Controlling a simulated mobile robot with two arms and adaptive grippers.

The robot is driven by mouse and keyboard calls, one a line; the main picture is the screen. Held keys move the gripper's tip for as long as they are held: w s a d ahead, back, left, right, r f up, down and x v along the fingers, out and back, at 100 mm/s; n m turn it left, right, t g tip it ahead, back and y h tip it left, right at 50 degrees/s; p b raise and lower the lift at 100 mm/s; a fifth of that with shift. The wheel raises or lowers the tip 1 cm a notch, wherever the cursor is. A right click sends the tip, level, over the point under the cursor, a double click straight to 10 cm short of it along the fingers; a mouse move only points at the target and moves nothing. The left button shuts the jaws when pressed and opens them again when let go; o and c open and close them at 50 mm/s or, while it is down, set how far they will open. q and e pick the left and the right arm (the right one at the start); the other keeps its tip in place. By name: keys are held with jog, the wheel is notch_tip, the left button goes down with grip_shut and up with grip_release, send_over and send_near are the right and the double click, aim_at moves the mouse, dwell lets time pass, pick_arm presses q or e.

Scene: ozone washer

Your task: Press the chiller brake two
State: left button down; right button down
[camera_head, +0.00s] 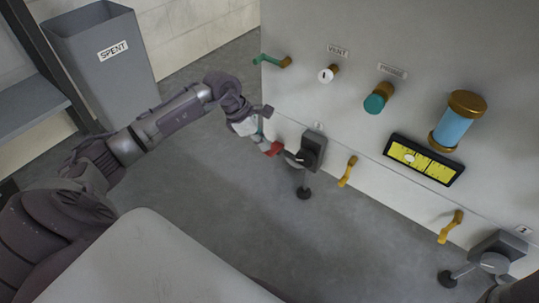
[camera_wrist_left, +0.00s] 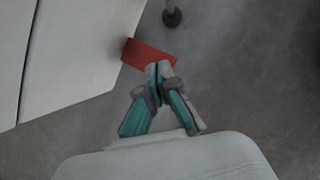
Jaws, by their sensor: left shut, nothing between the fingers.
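A dark grey box with a round face and a small tag (camera_head: 314,146) sits low on the grey panel; I cannot read the tag clearly. A short arm with a black foot (camera_head: 303,192) hangs below it, and the foot also shows in the left wrist view (camera_wrist_left: 172,17). A red block (camera_head: 273,149) is just left of the box, by the panel's lower edge. My left gripper (camera_head: 262,141) is shut and empty, its tips at the red block. In the left wrist view the fingertips (camera_wrist_left: 157,68) overlap the block (camera_wrist_left: 148,55); contact is unclear.
A similar box (camera_head: 499,246) is at lower right. A SPENT bin (camera_head: 110,75) stands back left. Floor between is clear.

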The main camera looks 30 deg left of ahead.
pick_arm(q)
jog(key=shift+d+f, duration=0.1)
jog(key=shift+f, duration=0.2)
notch_tip(320, 180, down, 2)
jog(key=shift+f+b, duration=0.2)
jog(key=shift+b, duration=0.65)
jog(key=shift+r, duration=0.2)
jog(key=shift+r+p, duration=0.1)
jog(key=shift+p, duration=0.2)
jog(key=shift+s+a+r+p, duration=0.2)
jog(key=shift+s+a+p, duration=0.15)
jog(key=shift+a, duration=0.3)
jog(key=shift+s+a+r+p, duration=0.2)
jog(key=shift+s+a, duration=0.25)
jog(key=shift+a, duration=0.15)
jog(key=v, duration=1.2)
